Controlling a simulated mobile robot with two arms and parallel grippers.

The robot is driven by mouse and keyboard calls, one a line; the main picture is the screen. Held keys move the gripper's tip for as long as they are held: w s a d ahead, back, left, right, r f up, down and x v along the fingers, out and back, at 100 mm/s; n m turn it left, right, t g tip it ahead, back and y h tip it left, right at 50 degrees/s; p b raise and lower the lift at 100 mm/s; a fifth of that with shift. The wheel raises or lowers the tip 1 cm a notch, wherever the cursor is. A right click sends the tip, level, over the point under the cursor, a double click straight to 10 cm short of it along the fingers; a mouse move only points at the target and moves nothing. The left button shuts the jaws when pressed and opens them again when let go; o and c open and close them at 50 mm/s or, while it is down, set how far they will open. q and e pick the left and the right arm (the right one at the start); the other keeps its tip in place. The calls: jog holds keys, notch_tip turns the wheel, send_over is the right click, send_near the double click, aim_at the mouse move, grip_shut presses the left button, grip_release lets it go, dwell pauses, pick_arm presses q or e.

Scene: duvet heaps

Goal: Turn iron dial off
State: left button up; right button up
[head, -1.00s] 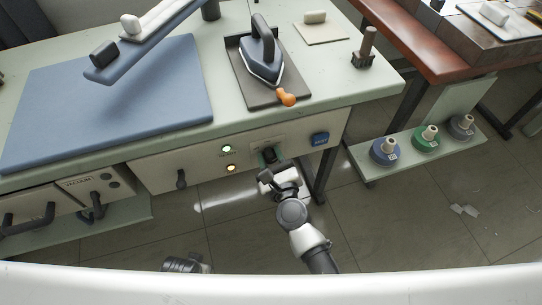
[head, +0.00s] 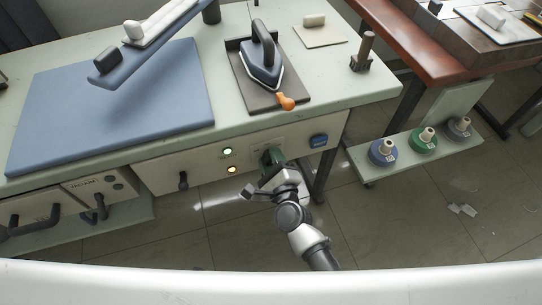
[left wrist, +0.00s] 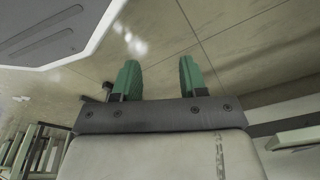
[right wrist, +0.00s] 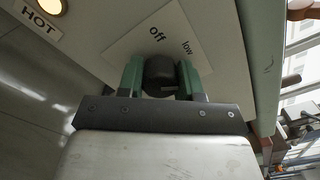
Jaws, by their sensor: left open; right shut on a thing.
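The iron dial is a round black knob (right wrist: 160,74) on a white plate marked "off" and "low" in the right wrist view. My right gripper (right wrist: 162,78) is shut on this knob, with one green finger on each side. In the head view my right gripper (head: 271,157) is at the table's front panel and hides most of the dial. The iron (head: 262,62) stands on a dark rest on the table top. My left gripper (left wrist: 160,76) is open and empty above the floor in the left wrist view; it does not show in the head view.
A "HOT" label (right wrist: 38,17) shows in the right wrist view. Open floor lies below the panel.

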jog(key=n+p, duration=0.2)
jog(key=n, duration=0.3)
jog(key=shift+n, duration=0.4)
jog(key=n+p, duration=0.2)
jog(key=n, duration=0.4)
jog(key=shift+p, duration=0.4)
jog(key=shift+n, duration=0.5)
pick_arm(q)
jog(key=s+a+f+p, duration=0.1)
jog(key=s+f, duration=0.1)
jog(key=s, duration=0.5)
jog(key=s+a+f+g+p, duration=0.1)
jog(key=s+f, duration=0.2)
jog(key=s, duration=0.4)
jog(key=shift+s+a, duration=0.15)
jog(key=shift+a, duration=0.2)
pick_arm(e)
jog(key=n, duration=0.4)
jog(key=shift+n, duration=0.4)
pick_arm(q)
jog(key=shift+f, duration=0.1)
pick_arm(e)
jog(key=o, duration=0.9)
pick_arm(q)
jog(key=shift+r+p, duration=0.3)
jog(key=shift+r, duration=0.05)
pick_arm(e)
jog(key=v, duration=1.1)
